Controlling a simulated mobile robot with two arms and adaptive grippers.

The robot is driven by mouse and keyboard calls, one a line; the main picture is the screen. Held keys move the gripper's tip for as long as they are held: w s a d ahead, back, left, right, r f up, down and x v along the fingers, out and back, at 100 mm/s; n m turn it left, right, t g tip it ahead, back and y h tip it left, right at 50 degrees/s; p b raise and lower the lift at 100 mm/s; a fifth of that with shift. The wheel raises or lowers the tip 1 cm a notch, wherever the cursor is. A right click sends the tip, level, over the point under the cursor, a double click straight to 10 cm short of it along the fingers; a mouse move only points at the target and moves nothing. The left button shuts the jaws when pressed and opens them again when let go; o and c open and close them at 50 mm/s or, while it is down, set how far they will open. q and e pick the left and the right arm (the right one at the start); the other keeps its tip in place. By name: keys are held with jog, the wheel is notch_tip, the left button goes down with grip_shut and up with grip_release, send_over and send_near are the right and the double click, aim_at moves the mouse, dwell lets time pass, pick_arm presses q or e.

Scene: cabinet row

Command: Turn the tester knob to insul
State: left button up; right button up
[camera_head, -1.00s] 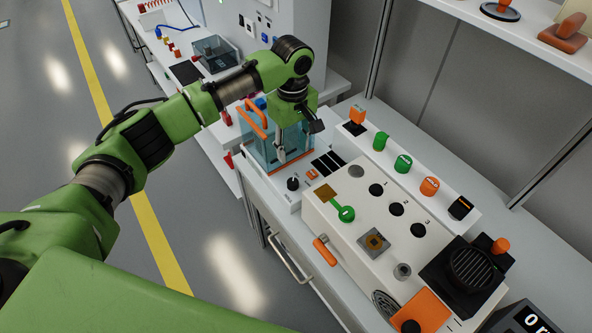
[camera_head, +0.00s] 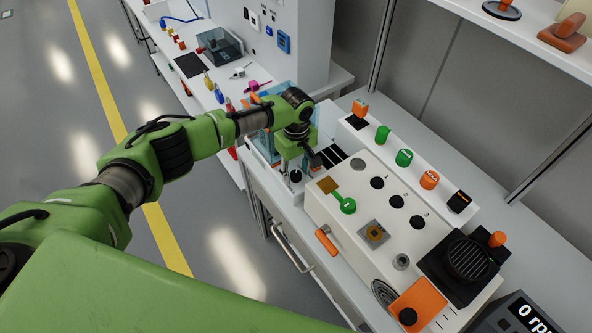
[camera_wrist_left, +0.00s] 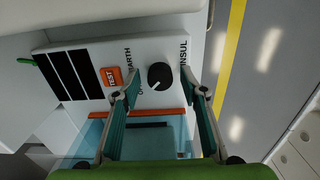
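The tester's round black knob (camera_wrist_left: 160,76) has a white mark pointing down-left in the left wrist view. EARTH is printed left of it and INSUL to its right; a third label, beginning with O, is partly hidden. An orange TEST button (camera_wrist_left: 111,76) lies left of the knob. My left gripper (camera_wrist_left: 160,82) is open, with one finger on each side of the knob; I cannot tell whether they touch it. In the head view my left gripper (camera_head: 292,163) points down over the tester, close to the knob (camera_head: 296,177). My right gripper is not in view.
A large cream panel (camera_head: 350,245) with knobs, a green lever and an orange handle stands right of the tester. Behind it is a strip (camera_head: 415,175) of coloured controls. A clear blue box (camera_head: 266,148) sits beside the gripper. Open floor (camera_head: 215,250) lies left.

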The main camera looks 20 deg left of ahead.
pick_arm(q)
jog(key=c, duration=1.1)
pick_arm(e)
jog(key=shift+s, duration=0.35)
pick_arm(q)
jog(key=shift+r, duration=0.1)
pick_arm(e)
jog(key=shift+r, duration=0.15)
